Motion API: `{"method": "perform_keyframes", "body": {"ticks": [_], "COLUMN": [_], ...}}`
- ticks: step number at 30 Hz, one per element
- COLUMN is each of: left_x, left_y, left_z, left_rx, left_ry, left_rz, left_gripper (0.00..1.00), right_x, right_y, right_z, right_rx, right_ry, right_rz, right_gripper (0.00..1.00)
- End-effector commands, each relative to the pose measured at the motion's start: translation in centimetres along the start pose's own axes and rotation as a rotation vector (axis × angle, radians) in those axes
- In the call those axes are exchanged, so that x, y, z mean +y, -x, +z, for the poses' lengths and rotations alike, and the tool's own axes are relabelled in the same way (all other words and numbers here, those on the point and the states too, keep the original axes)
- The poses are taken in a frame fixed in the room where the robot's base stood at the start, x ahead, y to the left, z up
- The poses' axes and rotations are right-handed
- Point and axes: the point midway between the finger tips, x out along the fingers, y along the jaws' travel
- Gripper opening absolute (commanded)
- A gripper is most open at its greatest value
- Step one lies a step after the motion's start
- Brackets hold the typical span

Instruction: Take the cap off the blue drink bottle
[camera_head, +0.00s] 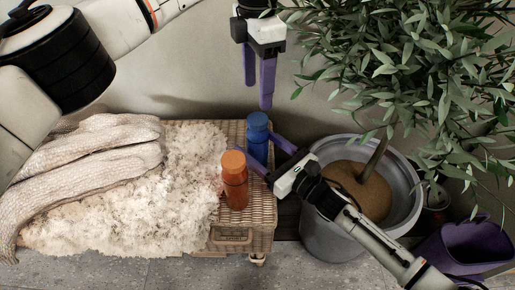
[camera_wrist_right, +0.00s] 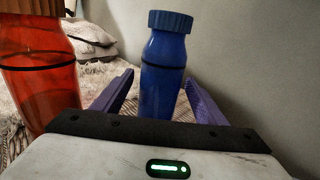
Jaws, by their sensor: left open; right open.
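The blue drink bottle (camera_head: 257,148) stands upright on a wicker hamper, with its blue cap (camera_head: 257,121) on top. In the right wrist view the blue bottle (camera_wrist_right: 163,75) stands between the open fingers, with its ridged cap (camera_wrist_right: 170,21) above them. My right gripper (camera_head: 270,160) is open around or just in front of the bottle's body; I cannot tell if the fingers touch it. My left gripper (camera_head: 259,90) is open, pointing down, above the cap and apart from it.
An orange bottle (camera_head: 234,182) with an orange cap stands close by, left of my right gripper. The wicker hamper (camera_head: 262,216) carries a fluffy cream throw (camera_head: 170,200) and a knitted blanket (camera_head: 90,160). A grey pot (camera_head: 329,238) with a leafy plant (camera_head: 415,60) stands at the right, by a purple container (camera_head: 465,250).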

Motion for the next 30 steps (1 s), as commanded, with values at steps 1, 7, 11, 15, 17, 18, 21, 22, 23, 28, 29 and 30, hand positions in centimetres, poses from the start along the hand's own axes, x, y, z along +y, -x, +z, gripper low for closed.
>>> {"method": "perform_keyframes", "body": {"ticks": [1, 7, 11, 15, 17, 18, 21, 22, 23, 28, 29, 30], "left_x": [-0.01, -0.01, -0.02, -0.02, -0.01, -0.01, -0.01, -0.01, -0.01, -0.04, -0.04, -0.05], "left_y": [-0.01, -0.02, -0.02, -0.02, -0.01, -0.01, -0.01, -0.01, -0.01, -0.02, -0.03, -0.03], "left_z": [0.01, 0.01, 0.01, 0.01, 0.01, 0.01, 0.01, 0.01, 0.01, 0.02, 0.02, 0.02], "left_rx": [0.000, 0.000, 0.000, 0.000, 0.000, 0.000, 0.000, 0.000, 0.000, 0.000, 0.000, 0.000], "left_ry": [0.000, 0.000, 0.000, 0.000, 0.000, 0.000, 0.000, -0.001, -0.004, -0.109, -0.149, -0.212], "left_rz": [0.000, 0.000, 0.000, 0.000, 0.000, 0.000, 0.000, 0.000, 0.000, -0.001, -0.001, -0.001], "left_gripper": [0.58, 0.58, 0.58, 0.58, 0.58, 0.58, 0.58, 0.58, 0.58, 0.58, 0.58, 0.58], "right_x": [0.04, 0.05, 0.05, 0.04, 0.04, 0.04, 0.04, 0.04, 0.04, 0.04, 0.04, 0.04], "right_y": [-0.26, -0.37, -0.35, -0.33, -0.33, -0.33, -0.32, -0.32, -0.32, -0.31, -0.31, -0.31], "right_z": [0.07, 0.03, 0.03, 0.02, 0.02, 0.02, 0.02, 0.01, 0.01, 0.00, 0.00, 0.00], "right_rx": [-0.001, -0.001, 0.000, 0.000, 0.000, 0.000, 0.000, 0.000, 0.000, 0.000, 0.000, 0.000], "right_ry": [0.000, 0.000, -0.001, -0.001, -0.001, -0.001, -0.001, -0.001, -0.001, -0.001, -0.001, -0.001], "right_rz": [0.001, 0.001, 0.001, 0.001, 0.001, 0.001, 0.001, 0.001, 0.001, 0.000, 0.000, 0.000], "right_gripper": [0.66, 0.66, 0.58, 0.34, 0.24, 0.17, 0.00, 0.00, 0.00, 0.00, 0.00, 0.00]}}
